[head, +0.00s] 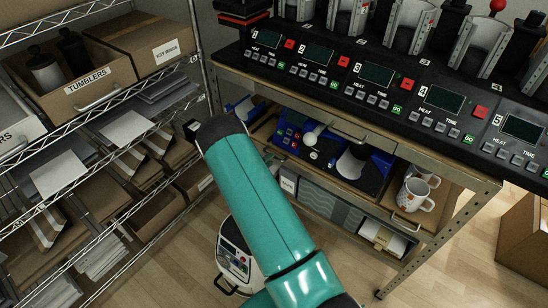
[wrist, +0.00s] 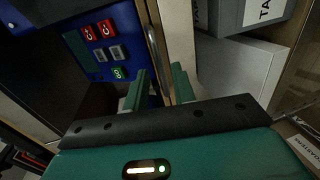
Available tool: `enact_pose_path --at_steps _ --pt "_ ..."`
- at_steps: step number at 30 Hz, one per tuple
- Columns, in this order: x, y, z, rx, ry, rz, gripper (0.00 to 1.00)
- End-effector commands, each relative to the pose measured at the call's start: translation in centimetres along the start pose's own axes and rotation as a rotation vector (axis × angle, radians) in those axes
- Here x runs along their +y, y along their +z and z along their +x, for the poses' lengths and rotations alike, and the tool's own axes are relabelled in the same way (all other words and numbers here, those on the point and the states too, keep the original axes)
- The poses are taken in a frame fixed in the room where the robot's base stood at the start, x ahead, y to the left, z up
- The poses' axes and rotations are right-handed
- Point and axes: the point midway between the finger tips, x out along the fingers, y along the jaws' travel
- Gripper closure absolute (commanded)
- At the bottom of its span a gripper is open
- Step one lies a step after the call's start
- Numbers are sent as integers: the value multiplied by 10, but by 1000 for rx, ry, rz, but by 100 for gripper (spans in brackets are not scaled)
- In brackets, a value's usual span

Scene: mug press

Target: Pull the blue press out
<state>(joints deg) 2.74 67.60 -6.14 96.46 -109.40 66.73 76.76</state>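The blue press (head: 372,174) sits on the shelf below the worktop in the head view, with its button panel at its left end. In the wrist view, its blue panel (wrist: 97,62) with two red buttons, grey buttons and a green button fills the upper left. A metal bar handle (wrist: 156,50) runs along a pale wooden edge beside the panel. My gripper (wrist: 160,82) is open, its two teal fingers apart on either side of the handle's near end. I cannot tell whether they touch it. My gripper is hidden behind my arm in the head view.
White patterned mugs (head: 414,194) stand right of the press. Above, the worktop carries a black row of numbered control panels (head: 375,74). A wire rack (head: 92,118) with boxes stands at the left. A white and black appliance (head: 235,250) is on the floor below.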

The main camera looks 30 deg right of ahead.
Motion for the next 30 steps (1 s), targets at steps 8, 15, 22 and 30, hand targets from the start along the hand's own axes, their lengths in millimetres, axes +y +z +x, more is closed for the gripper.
enact_pose_path --at_steps 8,15,22,30 --pt "0 0 37 0 0 0 74" --pt "0 0 41 0 -1 -1 74" --pt "0 0 41 0 -1 0 100" --pt "0 0 40 0 -1 0 100"
